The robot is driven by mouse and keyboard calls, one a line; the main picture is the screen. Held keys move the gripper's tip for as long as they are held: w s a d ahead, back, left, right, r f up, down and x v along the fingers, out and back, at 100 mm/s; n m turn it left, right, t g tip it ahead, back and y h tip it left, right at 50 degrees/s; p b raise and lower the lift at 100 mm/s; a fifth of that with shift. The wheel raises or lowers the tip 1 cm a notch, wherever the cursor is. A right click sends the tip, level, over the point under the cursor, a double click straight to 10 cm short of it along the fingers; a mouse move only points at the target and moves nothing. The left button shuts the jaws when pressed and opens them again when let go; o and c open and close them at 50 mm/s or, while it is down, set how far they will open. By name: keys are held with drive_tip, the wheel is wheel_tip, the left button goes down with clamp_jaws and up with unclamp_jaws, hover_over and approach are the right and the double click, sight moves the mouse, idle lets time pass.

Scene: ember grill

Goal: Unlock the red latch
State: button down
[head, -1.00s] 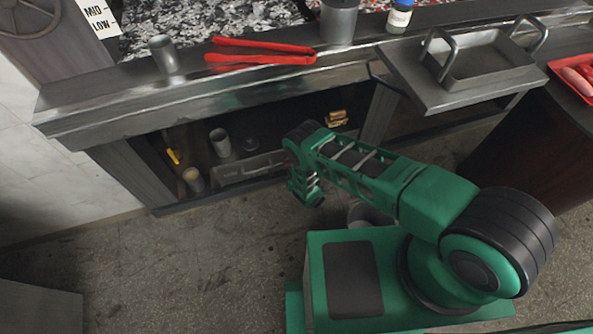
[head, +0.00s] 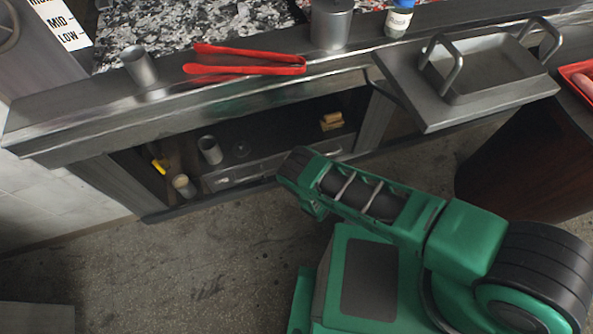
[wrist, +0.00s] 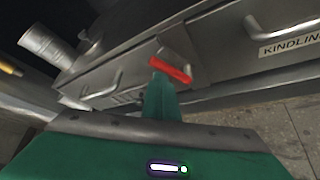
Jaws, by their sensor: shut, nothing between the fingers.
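The red latch (wrist: 172,70) shows in the wrist view on a metal mount at the drawer fronts, near the gap between two drawers. My gripper (wrist: 162,90) is shut, its green fingers pointing at the latch from just below it in the picture. The fingertips overlap the latch's lower edge in view; I cannot tell whether they touch. The latch does not show in the head view, where my arm reaches towards the low shelf and hides part of the drawer front (head: 232,180).
In the wrist view, a drawer labelled KINDLING (wrist: 292,45) is at right, and another drawer handle (wrist: 100,90) is at left. A metal cup (wrist: 45,44) stands behind. In the head view, red tongs (head: 245,66) lie on the counter ledge (head: 120,125) above.

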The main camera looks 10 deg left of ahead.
drive_tip(key=shift+w+d+r+m+y, duration=0.15)
drive_tip(key=shift+w+d+r+m, duration=0.1)
drive_tip(key=shift+d, duration=0.2)
drive_tip(key=shift+w+d+r+m+y, duration=0.15)
drive_tip(key=shift+w+d+m, duration=0.1)
drive_tip(key=shift+d, duration=0.15)
drive_tip(key=shift+w+d, duration=0.25)
drive_tip(key=shift+d, duration=0.3)
drive_tip(key=v, duration=1)
drive_tip(key=shift+s+a, duration=0.2)
drive_tip(key=shift+s, duration=0.25)
